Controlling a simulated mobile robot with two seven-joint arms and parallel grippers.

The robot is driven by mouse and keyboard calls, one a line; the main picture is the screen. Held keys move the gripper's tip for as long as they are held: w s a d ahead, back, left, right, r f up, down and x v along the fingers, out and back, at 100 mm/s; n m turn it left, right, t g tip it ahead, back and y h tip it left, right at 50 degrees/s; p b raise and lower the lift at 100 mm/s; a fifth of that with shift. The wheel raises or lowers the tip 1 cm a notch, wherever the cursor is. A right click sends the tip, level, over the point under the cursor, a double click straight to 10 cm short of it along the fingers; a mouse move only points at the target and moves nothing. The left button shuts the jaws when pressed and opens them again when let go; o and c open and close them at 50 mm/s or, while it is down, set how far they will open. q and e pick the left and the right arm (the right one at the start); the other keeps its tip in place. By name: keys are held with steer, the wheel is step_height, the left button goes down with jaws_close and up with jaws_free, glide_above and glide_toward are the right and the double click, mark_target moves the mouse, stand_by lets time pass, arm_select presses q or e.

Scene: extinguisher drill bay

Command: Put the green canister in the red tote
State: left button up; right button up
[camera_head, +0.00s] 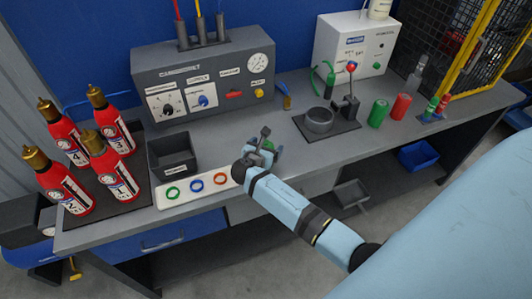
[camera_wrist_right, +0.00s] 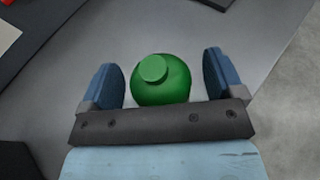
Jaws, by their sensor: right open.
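The green canister (camera_wrist_right: 160,85) stands between the two blue fingers of my right gripper in the right wrist view, its round cap toward the camera. Gaps show on both sides of it, so the gripper is open around it and not holding it. In the head view my right gripper (camera_head: 267,146) is over the grey bench near its front edge, and only a bit of green shows there behind the fingers. I see no red tote in either view. My left gripper is out of view.
Red extinguishers (camera_head: 108,180) stand on the bench's left. A black bin (camera_head: 173,152) and a white strip with coloured rings (camera_head: 195,188) lie left of the gripper. A green can (camera_head: 378,113) and a red can (camera_head: 400,106) stand right. A blue bin (camera_head: 418,155) is below the bench.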

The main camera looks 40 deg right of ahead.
steer(key=shift+c, duration=0.2)
steer(key=c, duration=1.1)
steer(key=shift+c, duration=0.7)
steer(key=shift+r, duration=0.15)
